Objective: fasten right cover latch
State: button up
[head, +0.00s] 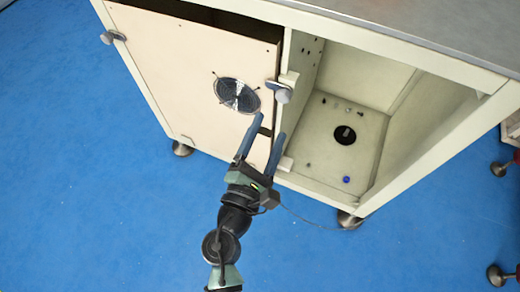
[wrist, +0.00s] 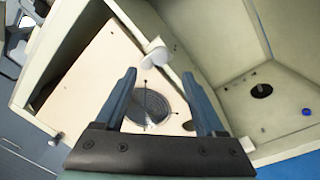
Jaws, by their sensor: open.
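The right cover latch (head: 281,92) is a pale grey tab at the right edge of the cream cover (head: 165,70), near its top right corner. It also shows in the wrist view (wrist: 157,50), just beyond my fingertips. My gripper (head: 267,128) is open and empty, with its blue fingers pointing up toward the latch from below. The latch appears apart from both fingers. A similar left latch (head: 113,38) sits at the cover's other side and shows low in the wrist view (wrist: 55,138). I cannot tell whether the right latch overlaps the cover.
A round dark vent grille (head: 237,95) is in the cover, left of the latch. An open cabinet bay (head: 345,130) lies to the right, behind a narrow post. A grey worktop (head: 440,30) overhangs above. The blue floor (head: 90,210) is clear at left.

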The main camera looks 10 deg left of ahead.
jog(key=v, duration=0.4)
jog(key=shift+s+a, duration=0.1)
jog(key=shift+s, duration=0.3)
jog(key=w+d+r+m+t+h, duration=0.1)
jog(key=w+d+r+m, duration=0.15)
jog(key=r+m, duration=0.55)
jog(key=w+d+r+m+t, duration=0.1)
jog(key=w+r+m, duration=0.35)
jog(key=r, duration=0.75)
jog(key=w+d+r+m+t+h, duration=0.1)
jog(key=w+r+m, duration=0.1)
jog(key=r+m, duration=0.6)
jog(key=s+r+m+t+y, duration=0.25)
jog(key=s+r, duration=0.25)
jog(key=r, duration=0.8)
jog(key=s+r+m+t+y, duration=0.1)
jog(key=s+r+t+y, duration=0.4)
jog(key=r, duration=0.7)
notch_tip(320, 180, up, 26)
jog(key=a+g+h+p, duration=0.1)
jog(key=p, duration=2.5)
jog(key=shift+a, duration=0.15)
